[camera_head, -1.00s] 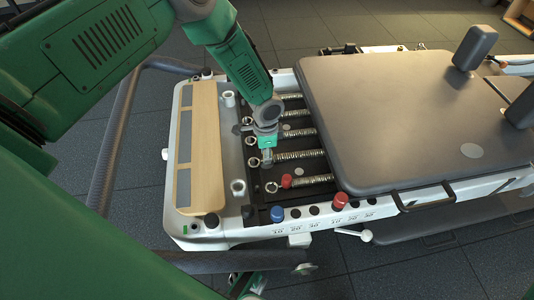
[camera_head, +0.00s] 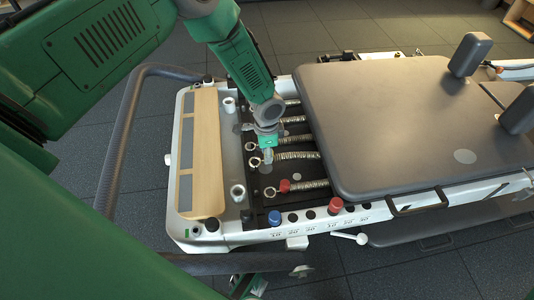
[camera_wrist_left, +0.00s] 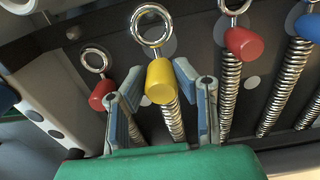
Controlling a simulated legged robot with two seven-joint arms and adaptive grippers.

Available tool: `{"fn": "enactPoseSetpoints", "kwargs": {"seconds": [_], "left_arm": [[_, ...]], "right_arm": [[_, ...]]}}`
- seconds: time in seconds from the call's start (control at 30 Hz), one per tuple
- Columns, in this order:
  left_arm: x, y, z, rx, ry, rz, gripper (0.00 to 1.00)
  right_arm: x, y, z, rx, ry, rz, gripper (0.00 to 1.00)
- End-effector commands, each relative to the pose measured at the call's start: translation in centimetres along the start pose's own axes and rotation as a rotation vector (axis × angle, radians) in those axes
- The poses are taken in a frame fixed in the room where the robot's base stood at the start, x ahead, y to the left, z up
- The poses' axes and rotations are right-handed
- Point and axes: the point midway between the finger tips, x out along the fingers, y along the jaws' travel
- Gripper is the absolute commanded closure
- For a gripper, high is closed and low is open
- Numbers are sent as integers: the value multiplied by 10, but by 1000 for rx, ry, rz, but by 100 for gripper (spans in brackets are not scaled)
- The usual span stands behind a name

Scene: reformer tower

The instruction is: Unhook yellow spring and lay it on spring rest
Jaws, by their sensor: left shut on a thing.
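The yellow spring's knob (camera_wrist_left: 160,82) sits between the two fingers of my left gripper (camera_wrist_left: 158,104) in the left wrist view. The gripper is shut on it. A metal ring (camera_wrist_left: 152,44) tops the knob, and the coil runs back between the fingers. In the head view my left gripper (camera_head: 267,154) comes down over the knob and hides it. The ring (camera_head: 255,161) and the coil (camera_head: 298,156) show on either side. I cannot tell whether the ring is on a hook, nor single out the spring rest. My right gripper is not in view.
A red-knobbed spring (camera_head: 284,186) lies just in front, with other springs behind. The grey carriage (camera_head: 400,120) is to the right, the wooden platform (camera_head: 205,150) to the left. Blue (camera_head: 274,217) and red (camera_head: 336,205) knobs stand on the front rail.

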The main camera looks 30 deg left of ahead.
Motion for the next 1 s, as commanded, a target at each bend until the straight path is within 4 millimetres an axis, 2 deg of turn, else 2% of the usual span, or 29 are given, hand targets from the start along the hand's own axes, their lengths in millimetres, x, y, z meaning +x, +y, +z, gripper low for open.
{"fn": "enactPoseSetpoints", "kwargs": {"seconds": [0.37,1.0], "left_arm": [[1,-1,2,-2,-4,1,100],[2,-1,-22,-2,-5,0,100]], "right_arm": [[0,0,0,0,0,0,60],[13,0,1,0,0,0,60]]}}
